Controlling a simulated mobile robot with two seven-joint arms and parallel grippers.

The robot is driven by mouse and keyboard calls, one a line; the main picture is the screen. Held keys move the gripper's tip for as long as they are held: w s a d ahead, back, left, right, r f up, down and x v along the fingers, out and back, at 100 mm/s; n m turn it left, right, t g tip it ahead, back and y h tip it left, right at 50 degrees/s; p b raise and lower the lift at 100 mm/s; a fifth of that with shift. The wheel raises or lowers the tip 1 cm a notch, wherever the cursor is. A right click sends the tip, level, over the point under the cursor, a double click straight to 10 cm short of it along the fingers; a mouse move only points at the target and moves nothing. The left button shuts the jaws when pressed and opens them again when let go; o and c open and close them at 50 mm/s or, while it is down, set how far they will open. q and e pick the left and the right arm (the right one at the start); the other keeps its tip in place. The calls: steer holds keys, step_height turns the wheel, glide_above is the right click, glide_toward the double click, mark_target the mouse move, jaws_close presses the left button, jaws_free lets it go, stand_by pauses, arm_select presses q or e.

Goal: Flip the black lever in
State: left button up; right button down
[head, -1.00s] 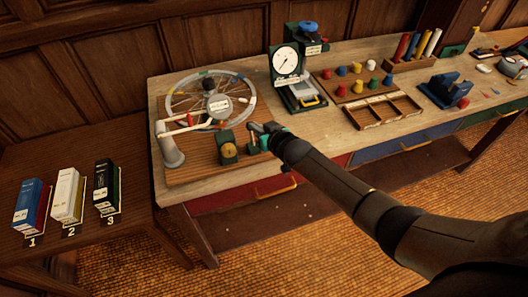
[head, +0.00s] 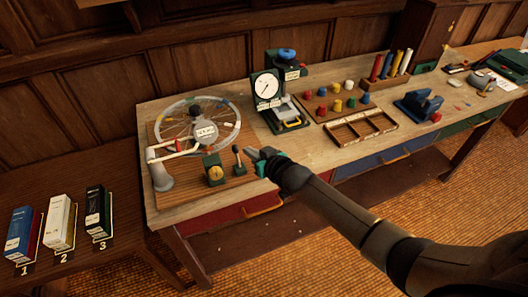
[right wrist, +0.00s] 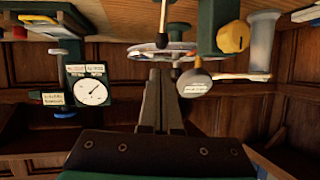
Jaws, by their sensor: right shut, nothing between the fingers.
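The black lever (head: 236,158) is a thin rod with a dark knob, standing roughly upright on a wooden board (head: 190,193) beside a green box with a yellow dial (head: 214,169). In the right wrist view, which is upside down, its knob (right wrist: 161,41) hangs just beyond my fingertips. My right gripper (head: 254,153) is shut and empty, just right of the lever in the head view; a small gap shows between them. The shut fingers also show in the right wrist view (right wrist: 160,78). My left gripper is out of view.
A spoked wheel (head: 168,114) with a round gauge (head: 205,132) and a grey post (head: 160,172) share the board. A dial press (head: 267,87) stands behind. A divided tray (head: 362,132) lies to the right. Bare tabletop lies between the board and tray.

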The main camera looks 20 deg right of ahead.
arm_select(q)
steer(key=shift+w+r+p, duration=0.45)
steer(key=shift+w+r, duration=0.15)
arm_select(e)
steer(key=r+v, duration=0.1)
steer(key=v, duration=0.5)
steer(key=shift+r, duration=0.25)
steer(key=shift+d, duration=0.1)
